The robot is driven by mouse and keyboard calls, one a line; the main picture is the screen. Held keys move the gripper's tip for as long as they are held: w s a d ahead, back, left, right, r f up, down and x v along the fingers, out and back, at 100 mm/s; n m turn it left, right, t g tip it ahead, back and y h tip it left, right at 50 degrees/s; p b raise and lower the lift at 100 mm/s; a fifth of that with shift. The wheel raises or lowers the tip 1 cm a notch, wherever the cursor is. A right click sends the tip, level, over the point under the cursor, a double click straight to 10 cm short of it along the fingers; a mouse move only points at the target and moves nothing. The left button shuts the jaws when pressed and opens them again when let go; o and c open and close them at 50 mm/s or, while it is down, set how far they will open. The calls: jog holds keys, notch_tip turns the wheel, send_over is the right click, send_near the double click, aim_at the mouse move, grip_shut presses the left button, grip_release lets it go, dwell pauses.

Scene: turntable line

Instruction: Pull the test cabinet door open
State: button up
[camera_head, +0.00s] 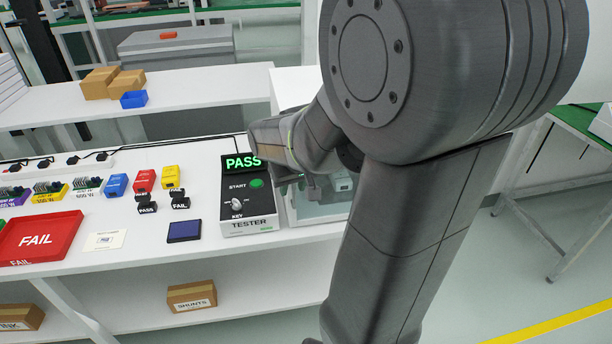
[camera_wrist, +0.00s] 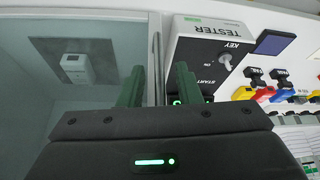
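The test cabinet (camera_head: 292,90) is a white box with a clear front, right of the tester in the head view and partly hidden by my arm. In the wrist view its glass-like door (camera_wrist: 95,25) fills the left side. A thin upright bar (camera_wrist: 157,52), seemingly the door's handle or edge, runs between my fingers. My gripper (camera_wrist: 158,82) is open, one green finger on each side of that bar. I see gaps beside the bar and cannot tell whether either finger touches it. In the head view my gripper (camera_head: 302,183) is mostly hidden by my arm.
The black tester (camera_head: 247,212) with a green PASS display stands close beside my gripper. A white device (camera_wrist: 76,68) is inside the cabinet. A red FAIL tray (camera_head: 60,228), a blue pad (camera_head: 184,231) and small coloured blocks lie left.

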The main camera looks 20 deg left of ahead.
jog(key=shift+x, duration=0.75)
jog(key=shift+c, duration=0.2)
grip_shut()
jog(key=shift+s, duration=0.15)
